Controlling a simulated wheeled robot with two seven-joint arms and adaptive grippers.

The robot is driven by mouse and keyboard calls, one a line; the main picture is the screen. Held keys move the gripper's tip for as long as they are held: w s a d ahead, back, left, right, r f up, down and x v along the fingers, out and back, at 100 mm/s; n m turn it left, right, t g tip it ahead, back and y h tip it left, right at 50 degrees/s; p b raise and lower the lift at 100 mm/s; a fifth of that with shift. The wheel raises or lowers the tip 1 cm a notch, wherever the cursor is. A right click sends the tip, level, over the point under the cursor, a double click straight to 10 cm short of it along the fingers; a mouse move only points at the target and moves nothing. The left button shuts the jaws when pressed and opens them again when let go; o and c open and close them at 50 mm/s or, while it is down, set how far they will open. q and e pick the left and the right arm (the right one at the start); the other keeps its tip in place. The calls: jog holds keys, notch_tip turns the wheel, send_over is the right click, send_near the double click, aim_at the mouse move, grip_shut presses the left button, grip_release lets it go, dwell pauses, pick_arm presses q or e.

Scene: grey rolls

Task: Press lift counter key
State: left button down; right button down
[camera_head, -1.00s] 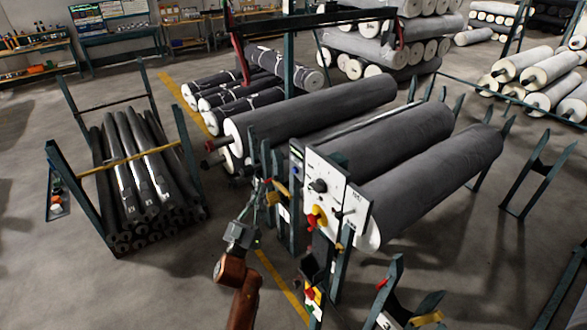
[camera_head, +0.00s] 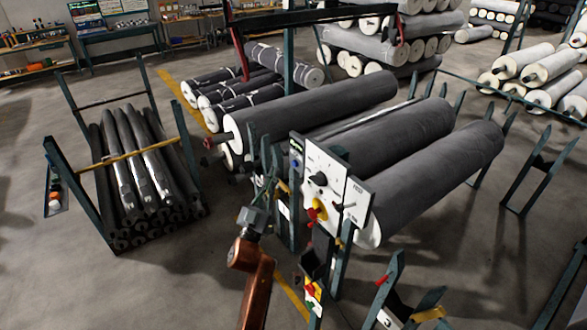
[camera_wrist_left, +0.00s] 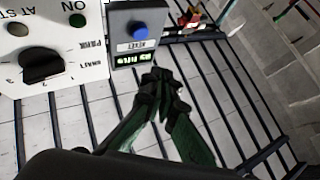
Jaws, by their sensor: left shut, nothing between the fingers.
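A small dark grey counter box (camera_wrist_left: 122,17) with a round blue key (camera_wrist_left: 140,32), a white label and a lit green display (camera_wrist_left: 132,59) is in the left wrist view. In the head view the box (camera_head: 296,148) is at the left edge of the white control panel (camera_head: 334,190). My left gripper (camera_wrist_left: 162,84) is shut and empty, its fingertips just below the display in the picture and apart from the blue key in that view. In the head view my left gripper (camera_head: 270,181) is left of the panel and below the box. My right gripper is not in view.
The panel carries a black knob (camera_head: 319,179) and a red and yellow switch (camera_head: 317,211). Green posts (camera_head: 280,200) stand close beside my left gripper. Large grey rolls (camera_head: 430,180) lie behind the panel. A rack of dark rolls (camera_head: 125,160) is at left, with open floor between.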

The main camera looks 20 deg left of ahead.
aim_at(295, 164)
pick_arm(q)
jog(key=shift+w+d+b, duration=0.6)
jog(key=shift+w+d, duration=0.6)
jog(key=shift+w, duration=0.25)
dwell(0.5)
jog(key=shift+w+d, duration=0.3)
jog(key=shift+w, duration=0.05)
jog(key=shift+w+d+b, duration=0.3)
jog(key=shift+w, duration=0.05)
dwell(0.9)
jog(key=shift+s+a, duration=0.1)
jog(key=shift+s+a+p, duration=0.5)
jog(key=shift+s+p, duration=0.05)
jog(key=shift+s, duration=0.05)
dwell(0.3)
